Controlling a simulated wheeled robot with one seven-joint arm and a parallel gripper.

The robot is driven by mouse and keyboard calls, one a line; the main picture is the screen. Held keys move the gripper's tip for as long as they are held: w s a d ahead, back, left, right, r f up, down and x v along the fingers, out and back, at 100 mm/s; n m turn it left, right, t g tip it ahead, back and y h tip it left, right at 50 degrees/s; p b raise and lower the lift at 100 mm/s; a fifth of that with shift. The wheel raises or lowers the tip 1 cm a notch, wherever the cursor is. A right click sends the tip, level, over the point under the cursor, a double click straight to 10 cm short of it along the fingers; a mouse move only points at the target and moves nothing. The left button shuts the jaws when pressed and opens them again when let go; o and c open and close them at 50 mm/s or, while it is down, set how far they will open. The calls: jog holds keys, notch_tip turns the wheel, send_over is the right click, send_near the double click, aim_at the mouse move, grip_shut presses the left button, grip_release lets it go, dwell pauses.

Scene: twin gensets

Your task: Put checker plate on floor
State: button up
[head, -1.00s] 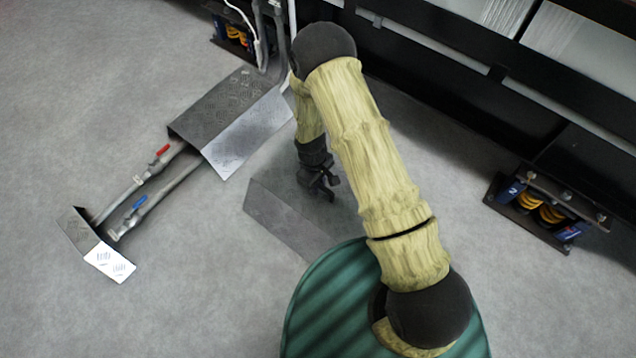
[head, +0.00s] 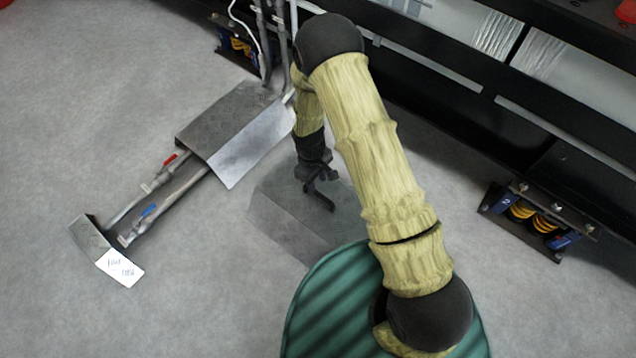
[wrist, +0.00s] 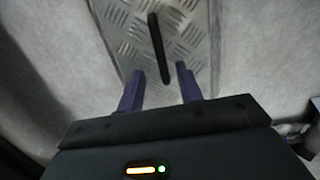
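The checker plate (head: 290,229) lies on the floor below my gripper, apart from the covered pipe run. It looks like a folded sheet, with its far part behind my arm. In the wrist view, its tread-patterned metal (wrist: 190,35) fills the upper middle, with a black bar-like handle (wrist: 157,45) on it. My gripper (wrist: 160,72) is open, with its two fingers apart. The near end of the handle shows between the fingertips in the picture, touching neither. In the head view, my gripper (head: 318,176) is just above the handle.
A larger checker-plate cover (head: 235,125) sits over pipes at the left. Valves with a red handle (head: 170,160) and a blue handle (head: 149,210) stick out there. A small bent plate (head: 108,252) is at their end. Spring mounts (head: 537,213) and the black frame border the right. Open floor lies at left.

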notch_tip(320, 180, up, 4)
jog(key=shift+w+a+p, duration=0.15)
jog(key=shift+p, duration=0.6)
jog(key=s+d+r+m+t+y, duration=0.1)
jog(key=d+r+m, duration=0.25)
jog(key=r, duration=0.45)
jog(key=d+r+m+t, duration=0.1)
jog(key=d+r+m, duration=0.1)
jog(key=d+r, duration=0.5)
jog(key=s+d+r+m+t, duration=0.1)
jog(key=s+d+r+m, duration=0.4)
jog(key=s+r, duration=0.5)
notch_tip(320, 180, up, 2)
jog(key=shift+d+r, duration=0.2)
jog(key=shift+d, duration=0.3)
notch_tip(320, 180, up, 12)
jog(key=p, duration=1.1)
jog(key=shift+p, duration=0.4)
